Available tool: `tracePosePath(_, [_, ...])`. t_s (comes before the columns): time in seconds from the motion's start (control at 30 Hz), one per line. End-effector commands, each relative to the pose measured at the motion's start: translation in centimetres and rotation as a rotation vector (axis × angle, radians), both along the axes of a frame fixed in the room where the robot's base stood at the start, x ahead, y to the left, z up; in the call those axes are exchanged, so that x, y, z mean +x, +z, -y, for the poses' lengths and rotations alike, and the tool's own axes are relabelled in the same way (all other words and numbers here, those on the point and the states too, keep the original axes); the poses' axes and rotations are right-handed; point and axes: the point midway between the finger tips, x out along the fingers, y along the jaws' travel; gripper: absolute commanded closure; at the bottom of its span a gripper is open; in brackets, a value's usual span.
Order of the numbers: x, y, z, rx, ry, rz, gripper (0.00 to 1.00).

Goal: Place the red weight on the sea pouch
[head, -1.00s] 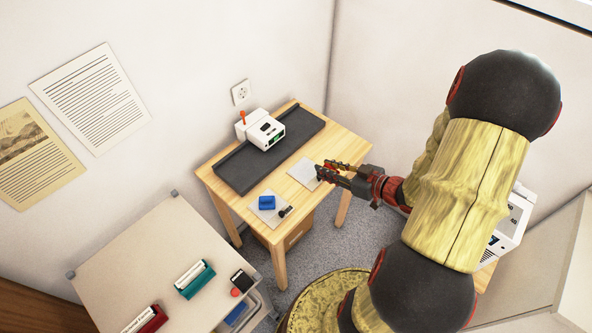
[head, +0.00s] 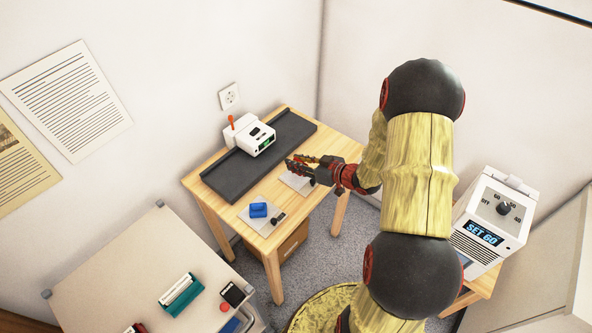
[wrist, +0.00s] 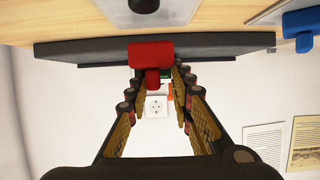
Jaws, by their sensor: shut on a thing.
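My gripper (head: 296,166) is shut on the red weight (wrist: 150,53), which has a short knob and sits between the fingertips in the wrist view. The gripper is above the wooden table, over or just behind a pale grey pouch (head: 297,184) that it partly covers in the head view. A second pale grey pouch (head: 250,222) lies at the table's near side, with a blue weight (head: 258,210) and a small black object (head: 278,219) on it. I cannot read which pouch is the sea one.
A long dark tray (head: 222,180) lies along the table's back, with a white device (head: 249,134) on it. A second table (head: 110,270) stands at lower left with a teal holder (head: 182,297). A white box showing SET 60 (head: 490,228) stands at right.

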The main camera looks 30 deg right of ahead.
Motion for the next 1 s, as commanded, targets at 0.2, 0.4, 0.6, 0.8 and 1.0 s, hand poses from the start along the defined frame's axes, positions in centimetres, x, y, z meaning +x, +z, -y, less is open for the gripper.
tracePosePath(0.2, [0.5,-3.1,-0.1,0.002,0.001,-0.001,1.0])
tracePosePath(0.4, [0.6,-3.6,0.0,0.0,0.001,0.002,1.0])
tracePosePath(0.6, [0.6,-3.7,0.0,0.0,0.001,0.002,1.0])
tracePosePath(0.8, [0.5,-4.0,-0.1,0.0,0.001,0.0,0.71])
tracePosePath(1.0, [0.5,-4.0,-0.1,0.0,0.001,0.0,0.6])
